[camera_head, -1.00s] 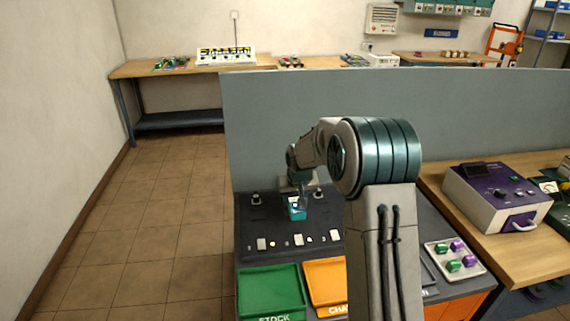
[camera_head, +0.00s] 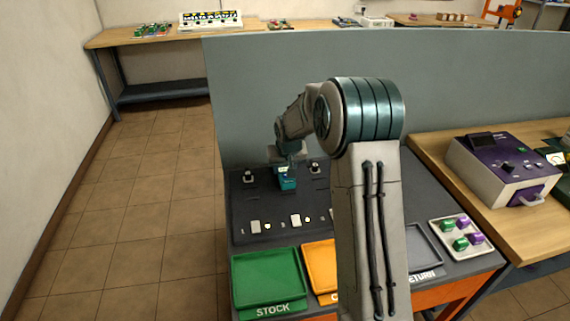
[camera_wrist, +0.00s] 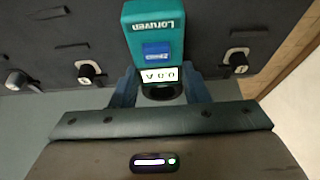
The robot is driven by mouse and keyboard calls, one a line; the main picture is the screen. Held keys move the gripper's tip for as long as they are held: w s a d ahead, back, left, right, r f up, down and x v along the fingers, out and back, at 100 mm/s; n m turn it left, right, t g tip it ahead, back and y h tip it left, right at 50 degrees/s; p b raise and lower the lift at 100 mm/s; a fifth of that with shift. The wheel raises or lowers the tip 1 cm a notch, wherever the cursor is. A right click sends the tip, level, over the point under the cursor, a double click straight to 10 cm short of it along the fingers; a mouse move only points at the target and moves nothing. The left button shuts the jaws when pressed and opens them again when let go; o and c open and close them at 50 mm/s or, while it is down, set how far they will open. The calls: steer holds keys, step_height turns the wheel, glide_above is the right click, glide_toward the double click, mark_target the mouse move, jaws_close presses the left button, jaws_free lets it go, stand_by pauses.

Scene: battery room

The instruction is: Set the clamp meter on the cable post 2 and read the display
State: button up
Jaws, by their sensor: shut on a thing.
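The clamp meter (camera_wrist: 155,30) is a teal block marked "Loruven" with a blue label. Its lit display (camera_wrist: 159,75) appears upside down in the wrist view and seems to read 0.0 A. My gripper (camera_wrist: 161,92) is shut on it, one blue finger at each side. In the head view the meter (camera_head: 286,180) is over the back of the dark panel, between a left post (camera_head: 248,175) and a right post (camera_head: 315,169). Posts also show in the wrist view at left (camera_wrist: 86,72) and right (camera_wrist: 237,58). I cannot read post numbers or tell whether the meter encloses a post.
A green STOCK tray (camera_head: 268,280), an orange tray (camera_head: 319,265) and a grey RETURN tray (camera_head: 425,245) line the bench front. A white tray (camera_head: 440,226) holds green and purple pieces. A purple device (camera_head: 500,170) stands at right. A grey partition (camera_head: 420,90) rises behind.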

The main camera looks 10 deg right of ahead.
steer(key=shift+f, duration=0.75)
steer(key=shift+f+b, duration=0.55)
steer(key=shift+b, duration=0.5)
stand_by(0.9)
steer(key=o, duration=0.9)
steer(key=shift+s, duration=0.1)
steer(key=shift+o, duration=0.2)
steer(key=shift+r, duration=0.1)
steer(key=shift+p+v, duration=2.05)
steer(key=shift+v, duration=2.95)
steer(key=shift+s+r, duration=0.15)
steer(key=shift+r, duration=0.25)
